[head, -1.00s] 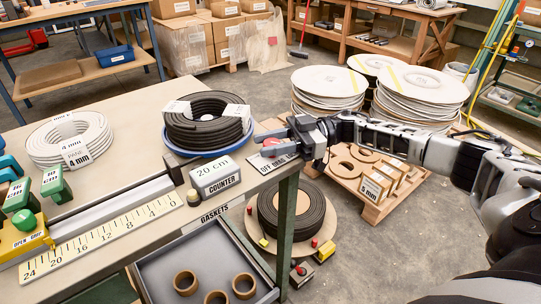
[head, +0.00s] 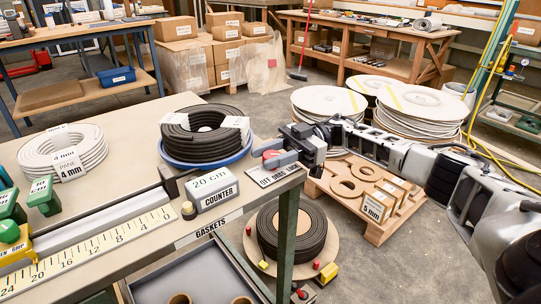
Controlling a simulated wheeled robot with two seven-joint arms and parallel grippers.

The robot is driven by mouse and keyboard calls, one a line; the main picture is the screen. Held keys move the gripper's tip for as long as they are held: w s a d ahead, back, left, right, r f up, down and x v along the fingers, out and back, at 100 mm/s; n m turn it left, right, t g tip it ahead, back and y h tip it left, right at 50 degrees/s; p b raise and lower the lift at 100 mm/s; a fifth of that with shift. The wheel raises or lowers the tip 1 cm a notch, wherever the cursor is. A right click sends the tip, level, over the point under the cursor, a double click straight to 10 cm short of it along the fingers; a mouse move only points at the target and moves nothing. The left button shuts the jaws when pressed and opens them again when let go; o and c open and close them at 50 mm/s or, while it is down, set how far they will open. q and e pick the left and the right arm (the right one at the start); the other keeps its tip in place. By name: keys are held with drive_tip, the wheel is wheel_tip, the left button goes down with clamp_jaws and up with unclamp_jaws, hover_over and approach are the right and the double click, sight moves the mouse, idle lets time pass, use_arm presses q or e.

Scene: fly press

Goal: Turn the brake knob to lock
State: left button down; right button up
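The brake knob (head: 271,154) is a small red part at the right edge of the bench, beside the black coil. A white plate reading OFF DRAG LOCK (head: 274,174) lies in front of it; its right end is near the gripper. My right gripper (head: 272,156) reaches in from the right with its grey fingers at the knob, one behind it and one in front. Red shows in the narrow gap between them. The fingers cover much of the knob, so its pointing and whether they grip it cannot be told. My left gripper is out of view.
A black coil (head: 205,134) on a blue turntable stands left of the knob. The 20 cm counter box (head: 213,189) and a ruler (head: 100,243) are nearer. Below the bench edge are a floor coil (head: 292,232) and a pallet of rings (head: 355,180).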

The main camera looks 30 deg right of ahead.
drive_tip(key=o, duration=0.3)
drive_tip(key=shift+o, duration=0.2)
use_arm(q)
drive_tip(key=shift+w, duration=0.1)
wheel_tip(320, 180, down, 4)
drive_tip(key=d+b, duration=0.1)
drive_tip(key=b, duration=0.3)
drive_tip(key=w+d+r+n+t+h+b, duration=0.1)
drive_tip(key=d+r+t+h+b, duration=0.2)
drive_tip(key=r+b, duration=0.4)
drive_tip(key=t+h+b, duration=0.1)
drive_tip(key=b, duration=0.3)
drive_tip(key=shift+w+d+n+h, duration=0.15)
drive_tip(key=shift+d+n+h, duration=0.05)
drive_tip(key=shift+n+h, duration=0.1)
use_arm(e)
drive_tip(key=d, duration=1.2)
drive_tip(key=shift+s+r, duration=0.1)
drive_tip(key=shift+r, duration=0.05)
